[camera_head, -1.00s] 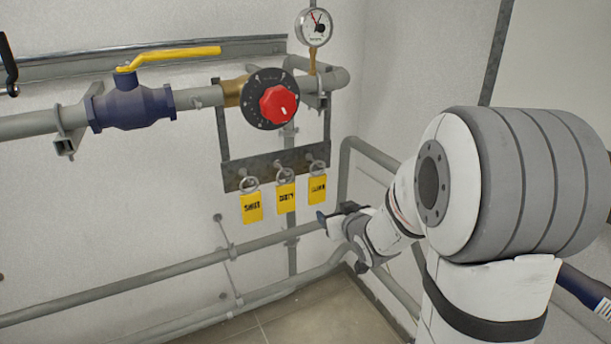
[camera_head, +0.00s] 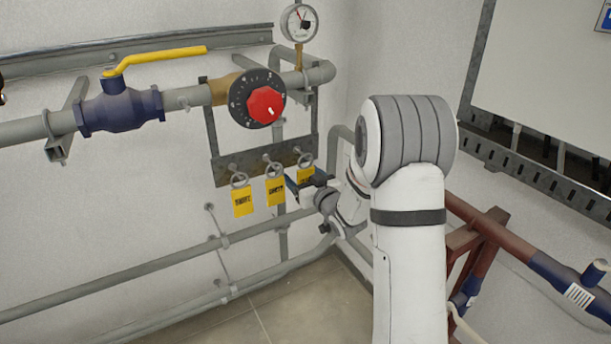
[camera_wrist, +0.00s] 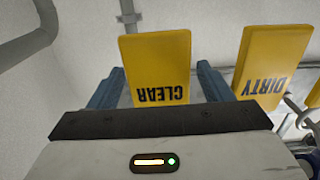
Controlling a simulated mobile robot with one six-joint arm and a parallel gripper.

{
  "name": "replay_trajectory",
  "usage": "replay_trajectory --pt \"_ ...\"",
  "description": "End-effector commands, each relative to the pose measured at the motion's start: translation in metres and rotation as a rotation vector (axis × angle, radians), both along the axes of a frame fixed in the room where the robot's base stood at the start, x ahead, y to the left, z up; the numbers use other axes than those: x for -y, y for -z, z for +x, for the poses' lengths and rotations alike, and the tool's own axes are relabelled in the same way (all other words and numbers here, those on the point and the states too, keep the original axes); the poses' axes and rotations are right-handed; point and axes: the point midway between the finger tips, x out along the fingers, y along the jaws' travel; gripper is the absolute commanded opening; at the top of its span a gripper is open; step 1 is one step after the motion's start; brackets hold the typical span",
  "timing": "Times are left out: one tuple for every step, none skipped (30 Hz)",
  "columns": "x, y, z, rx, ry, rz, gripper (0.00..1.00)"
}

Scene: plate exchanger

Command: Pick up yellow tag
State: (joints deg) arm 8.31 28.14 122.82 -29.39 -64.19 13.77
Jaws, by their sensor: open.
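Three yellow tags hang by metal rings from a dark grey bracket in the head view: a left tag (camera_head: 243,202), a middle tag (camera_head: 275,191) and a right tag (camera_head: 306,174). My gripper (camera_head: 297,184) is at the right tag and partly covers it. In the wrist view, which looks upside down, a tag reading "CLEAR" (camera_wrist: 156,65) stands between the two blue fingers of my gripper (camera_wrist: 160,82). The gripper is open, with gaps visible beside the tag. A second tag reading "DIRTY" (camera_wrist: 268,65) is outside the fingers, to the right.
The grey bracket (camera_head: 225,170) hangs below a pipe with a red knob (camera_head: 265,105), a yellow-handled blue valve (camera_head: 120,105) and a gauge (camera_head: 299,22). Grey pipes (camera_head: 130,285) run low along the wall. A red-brown frame and pipe (camera_head: 485,225) stand at the right.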

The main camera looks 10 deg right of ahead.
Motion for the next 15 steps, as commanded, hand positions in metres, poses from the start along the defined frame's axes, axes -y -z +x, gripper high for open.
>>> replay_trajectory --pt "-0.0016 -0.0005 0.0038 0.0 -0.001 0.0 0.73" --pt "-0.002 -0.0001 0.005 -0.001 -0.001 0.0 0.73" --pt "-0.0023 0.0003 0.006 -0.001 -0.001 0.0 0.73" --pt "-0.0023 0.0004 0.0062 -0.001 0.0 0.0 0.73" --pt "-0.0023 0.0006 0.0063 0.0 0.0 0.0 0.73" --pt "-0.0022 0.0006 0.0062 0.0 0.0 0.0 0.73" --pt "-0.0023 0.0006 0.0061 0.0 0.0 0.0 0.73" --pt "-0.0023 0.0006 0.0061 0.0 0.0 0.0 0.73" --pt "-0.0023 0.0006 0.006 0.0 0.0 0.0 0.72" --pt "-0.0023 0.0005 0.006 0.0 0.0 0.0 0.69" --pt "-0.0023 0.0005 0.006 0.0 0.0 0.0 0.67" --pt "-0.0024 0.0005 0.0059 0.0 0.0 0.0 0.64" --pt "-0.0024 0.0005 0.0059 0.0 0.0 0.0 0.61" --pt "-0.0024 0.0005 0.0059 0.0 -0.001 0.0 0.59" --pt "-0.0025 0.0004 0.0059 0.0 -0.001 0.0 0.56"
